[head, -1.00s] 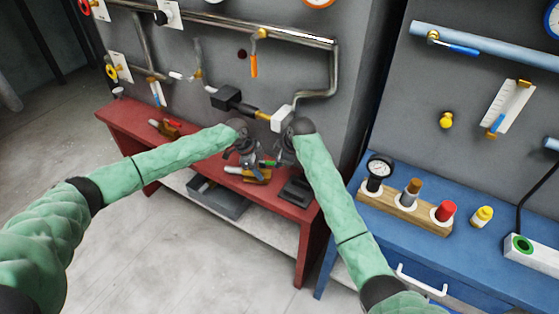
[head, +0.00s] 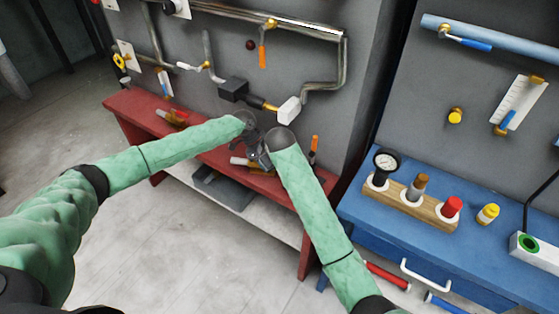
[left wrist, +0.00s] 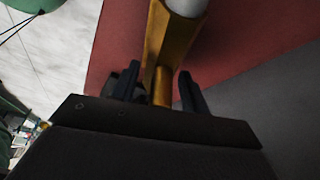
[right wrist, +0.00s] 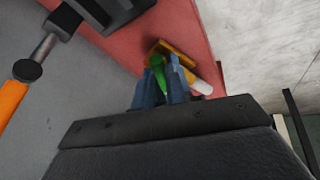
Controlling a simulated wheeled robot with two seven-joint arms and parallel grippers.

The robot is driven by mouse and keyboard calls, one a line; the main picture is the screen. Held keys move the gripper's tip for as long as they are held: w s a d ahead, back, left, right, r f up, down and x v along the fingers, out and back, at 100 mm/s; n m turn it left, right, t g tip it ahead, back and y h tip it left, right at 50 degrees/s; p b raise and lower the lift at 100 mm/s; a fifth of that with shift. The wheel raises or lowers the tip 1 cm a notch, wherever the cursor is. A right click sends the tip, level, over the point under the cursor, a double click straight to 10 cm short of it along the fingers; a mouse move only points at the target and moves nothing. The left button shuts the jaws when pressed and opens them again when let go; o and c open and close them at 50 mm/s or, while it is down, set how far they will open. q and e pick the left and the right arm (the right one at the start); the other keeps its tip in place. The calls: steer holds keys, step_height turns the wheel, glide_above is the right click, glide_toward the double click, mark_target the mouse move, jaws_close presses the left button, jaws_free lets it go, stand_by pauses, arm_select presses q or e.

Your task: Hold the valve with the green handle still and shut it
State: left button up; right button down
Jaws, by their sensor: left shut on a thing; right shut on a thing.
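The valve with the green handle sits on the red bench, mostly hidden by my grippers in the head view. In the left wrist view its brass body (left wrist: 160,45) stands between the fingers of my left gripper (left wrist: 160,95), which is shut on it; a pale pipe end shows above. In the right wrist view the green handle (right wrist: 159,72) lies between the fingers of my right gripper (right wrist: 163,85), which is shut on it. The brass body and white pipe end show just beyond the handle. In the head view both grippers meet low over the bench.
The red bench (head: 130,108) runs along the grey wall panel. Another brass valve with a red handle (head: 172,118) lies at its left. An orange-handled tool (head: 313,150) stands near its right end. The blue bench (head: 420,235) with a gauge rack (head: 425,207) is to the right.

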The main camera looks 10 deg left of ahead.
steer(key=shift+s+a+m+h, duration=0.4)
steer(key=shift+s+a+m, duration=0.15)
steer(key=shift+m, duration=0.45)
steer(key=shift+a, duration=0.1)
steer(key=c, duration=1.4)
jaws_free()
steer(key=v, duration=1.2)
steer(key=shift+s, duration=0.1)
